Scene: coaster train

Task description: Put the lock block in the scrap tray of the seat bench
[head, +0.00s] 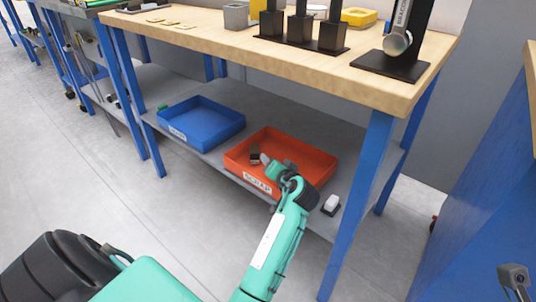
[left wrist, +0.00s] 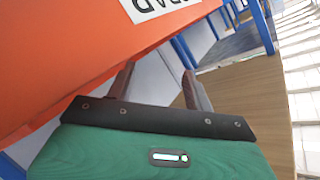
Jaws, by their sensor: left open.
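The orange scrap tray (head: 318,155), labelled SCRAP on its front, stands on the bench's lower shelf (head: 150,85). My teal left arm reaches up to the tray's front right part. In the left wrist view my left gripper (left wrist: 158,70) is open, with nothing between its fingers, close to the labelled orange wall (left wrist: 60,55). In the head view its fingers are hard to make out. A small dark block (head: 254,155) with a pale piece beside it shows at the tray. I cannot tell whether it is the lock block. My right gripper is out of view.
A blue tray (head: 222,120) stands left of the scrap tray. A small white and dark item (head: 331,204) lies right of it near the shelf's front edge. The wooden bench top (head: 230,50) overhangs the shelf, and a blue leg (head: 358,205) stands at the right.

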